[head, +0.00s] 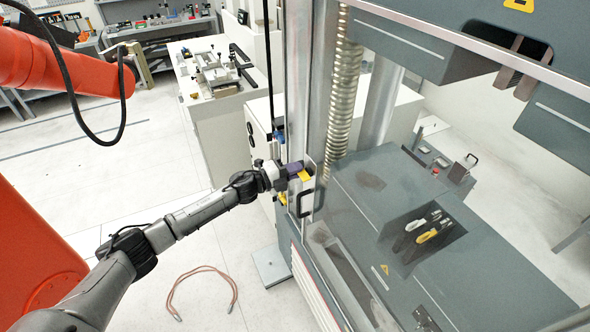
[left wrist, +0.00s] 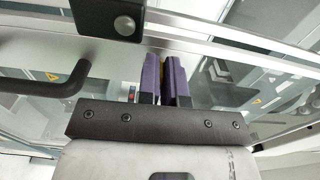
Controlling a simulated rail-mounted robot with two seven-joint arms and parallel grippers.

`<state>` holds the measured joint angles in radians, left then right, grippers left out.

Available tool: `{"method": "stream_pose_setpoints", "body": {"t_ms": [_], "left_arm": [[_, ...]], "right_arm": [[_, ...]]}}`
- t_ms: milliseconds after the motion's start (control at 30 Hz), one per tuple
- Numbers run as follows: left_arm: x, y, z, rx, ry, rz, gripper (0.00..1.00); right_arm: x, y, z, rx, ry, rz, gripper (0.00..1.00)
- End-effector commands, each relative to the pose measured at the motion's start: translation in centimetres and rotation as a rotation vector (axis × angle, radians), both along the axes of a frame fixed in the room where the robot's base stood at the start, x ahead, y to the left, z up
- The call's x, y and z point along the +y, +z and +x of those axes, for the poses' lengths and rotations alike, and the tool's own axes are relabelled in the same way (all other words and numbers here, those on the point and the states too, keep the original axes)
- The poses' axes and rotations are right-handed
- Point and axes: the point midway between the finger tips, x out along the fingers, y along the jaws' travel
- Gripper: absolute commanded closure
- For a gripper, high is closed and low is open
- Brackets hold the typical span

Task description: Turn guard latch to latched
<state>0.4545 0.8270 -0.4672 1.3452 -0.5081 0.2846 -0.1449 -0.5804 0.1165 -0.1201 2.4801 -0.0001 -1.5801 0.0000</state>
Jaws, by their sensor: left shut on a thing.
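The guard latch (head: 304,176) is a small yellow piece at the guard door's frame, above the black door handle (head: 306,203). My left gripper (head: 298,170) reaches it from the left and is shut on it. In the left wrist view my gripper's two purple fingers (left wrist: 164,80) stand close together, with a narrow strip of yellow between them. The fingers hide most of the latch there, so I cannot tell its exact angle. The black handle also shows in the left wrist view (left wrist: 45,85), left of the fingers. My right gripper is not in view.
The clear guard door encloses the testing machine (head: 370,190), with a ridged metal column (head: 343,85) behind it. Yellow and grey tools (head: 430,230) lie in a dark recess. A reddish cable (head: 203,270) lies on the floor. A white bench (head: 215,100) stands behind my arm.

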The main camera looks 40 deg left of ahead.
Motion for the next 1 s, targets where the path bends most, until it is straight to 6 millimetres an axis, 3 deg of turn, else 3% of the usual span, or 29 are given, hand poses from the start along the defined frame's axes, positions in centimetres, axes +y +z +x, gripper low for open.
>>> {"method": "stream_pose_setpoints", "body": {"t_ms": [167, 200, 433, 767, 1000], "left_arm": [[0.0, -0.1, 0.0, 0.002, 0.0, -0.002, 1.0], [0.0, -0.1, 0.0, 0.002, 0.0, -0.002, 0.9], [0.0, -0.1, 0.0, 0.001, 0.0, -0.001, 0.68], [0.2, -0.2, -0.5, 0.002, 0.001, 0.001, 0.68], [1.6, -0.6, -3.6, 0.003, 0.0, 0.003, 0.68]], "right_arm": [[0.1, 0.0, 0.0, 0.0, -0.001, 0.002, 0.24], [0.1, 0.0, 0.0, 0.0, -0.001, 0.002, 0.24], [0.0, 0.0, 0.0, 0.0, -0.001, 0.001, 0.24], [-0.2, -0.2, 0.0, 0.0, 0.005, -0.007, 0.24], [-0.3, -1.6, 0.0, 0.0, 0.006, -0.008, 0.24]]}}
